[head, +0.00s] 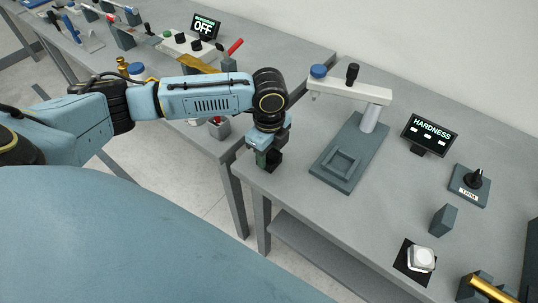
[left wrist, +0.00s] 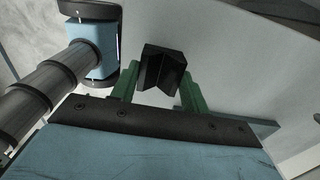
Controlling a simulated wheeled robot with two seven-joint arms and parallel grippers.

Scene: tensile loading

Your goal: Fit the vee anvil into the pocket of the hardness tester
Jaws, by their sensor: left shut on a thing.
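The vee anvil is a small black block with a V notch. In the left wrist view the vee anvil (left wrist: 163,68) sits between the two green fingers of my left gripper (left wrist: 158,88). In the head view my left gripper (head: 268,158) is shut on it, at the table's left edge, left of the tester; the anvil is mostly hidden there. The hardness tester (head: 369,118) has a grey base, a pale column and a pale overhead arm with a blue knob. Its square pocket (head: 342,162) in the base looks empty. My right gripper is not in view.
A HARDNESS display (head: 430,133) and a knob box (head: 470,185) stand right of the tester. A dark block (head: 443,220) and a white piece on a black pad (head: 421,258) are nearer the front. The tabletop between gripper and tester base is clear. The tester's arm overhangs its base.

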